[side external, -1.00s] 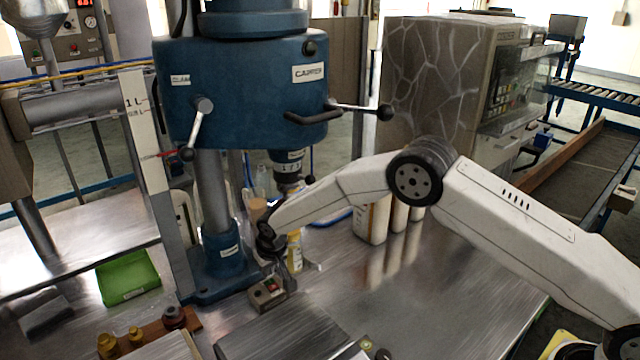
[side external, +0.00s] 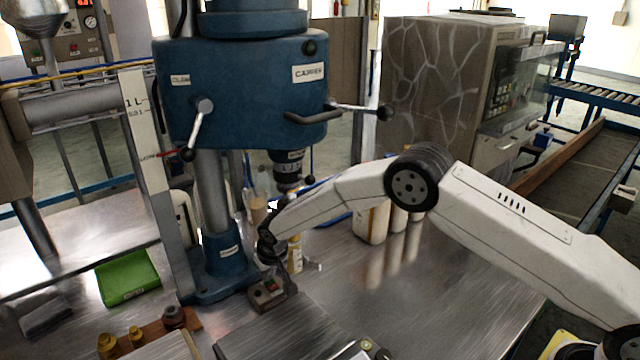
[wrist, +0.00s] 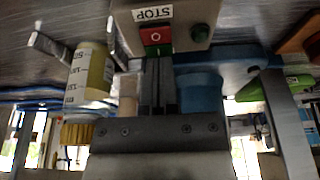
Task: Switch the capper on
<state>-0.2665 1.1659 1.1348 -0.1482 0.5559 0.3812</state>
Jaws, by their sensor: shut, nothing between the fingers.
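The capper (side external: 250,90) is a blue column machine at the middle of the side view. Its small grey switch box (side external: 262,300) stands on the table by the column foot. In the wrist view, the switch box (wrist: 120,20) is at the top, with an upside-down STOP label, a red button (wrist: 156,36) with a green edge below it, and a round dark green part (wrist: 200,32). My gripper (wrist: 158,58) is shut and empty, its fingertips by the lower edge of the red and green button. Whether they touch it, I cannot tell.
A bottle with a yellow cap (wrist: 77,131) stands close beside my gripper. White containers (side external: 372,222) stand behind my arm. A green tray (side external: 128,278) and a wooden rack with caps (side external: 140,335) lie to the left. The table right of the box is clear.

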